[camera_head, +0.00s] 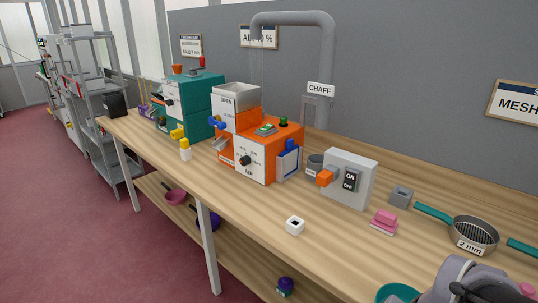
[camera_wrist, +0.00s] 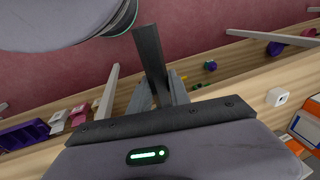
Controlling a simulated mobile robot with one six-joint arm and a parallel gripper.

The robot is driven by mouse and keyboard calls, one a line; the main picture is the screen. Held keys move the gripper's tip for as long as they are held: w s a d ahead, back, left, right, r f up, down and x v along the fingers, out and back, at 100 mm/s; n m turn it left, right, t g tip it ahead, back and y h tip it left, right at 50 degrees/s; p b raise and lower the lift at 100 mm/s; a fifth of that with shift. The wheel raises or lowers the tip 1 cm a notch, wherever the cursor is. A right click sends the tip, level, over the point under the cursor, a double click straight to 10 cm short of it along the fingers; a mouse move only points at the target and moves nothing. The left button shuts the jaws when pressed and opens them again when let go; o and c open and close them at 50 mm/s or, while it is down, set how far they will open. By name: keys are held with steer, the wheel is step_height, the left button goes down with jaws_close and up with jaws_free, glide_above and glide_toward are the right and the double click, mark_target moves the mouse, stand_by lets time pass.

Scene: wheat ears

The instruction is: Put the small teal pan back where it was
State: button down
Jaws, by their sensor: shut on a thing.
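The small teal pan (camera_head: 398,293) shows only in part at the bottom edge of the head view, close beside my grey arm. The rest of it is cut off or hidden. In the head view the jaws are not visible.
On the bench (camera_head: 270,222) stand an orange machine (camera_head: 285,140), a switch box (camera_head: 348,178), a white cube (camera_head: 294,225), pink blocks (camera_head: 384,222) and a teal-handled sieve (camera_head: 473,236). Pink (camera_head: 175,198) and purple (camera_head: 208,218) pans sit on the lower shelf.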

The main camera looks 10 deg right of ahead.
mark_target(405, 292)
steer(key=w+d+p, duration=0.1)
steer(key=p, duration=0.1)
steer(key=r+p, duration=0.1)
steer(key=p, duration=0.2)
steer(key=shift+w+d+r+p, duration=0.2)
steer(key=shift+w+d+p, duration=0.1)
steer(key=shift+w+d, duration=0.05)
steer(key=w+d+f, duration=0.1)
steer(key=w+d, duration=0.1)
steer(key=w, duration=0.1)
steer(key=w+d+b, duration=0.1)
steer(key=w+d, duration=0.1)
steer(key=w+d+f+b, duration=0.1)
steer(key=w+d, duration=0.1)
steer(key=w, duration=0.1)
steer(key=shift+w+f, duration=0.35)
steer(key=shift+w+d+f+b, duration=0.1)
steer(key=shift+d+f+b, duration=0.05)
steer(key=shift+f+b, duration=0.25)
steer(key=shift+s+b+x, duration=0.15)
steer(key=shift+b+x, duration=0.3)
steer(key=shift+x, duration=0.3)
steer(key=shift+s+b+x, duration=0.15)
steer(key=shift+b+x, duration=0.3)
steer(key=shift+x, duration=0.25)
steer(key=c, duration=1.2)
jaws_free()
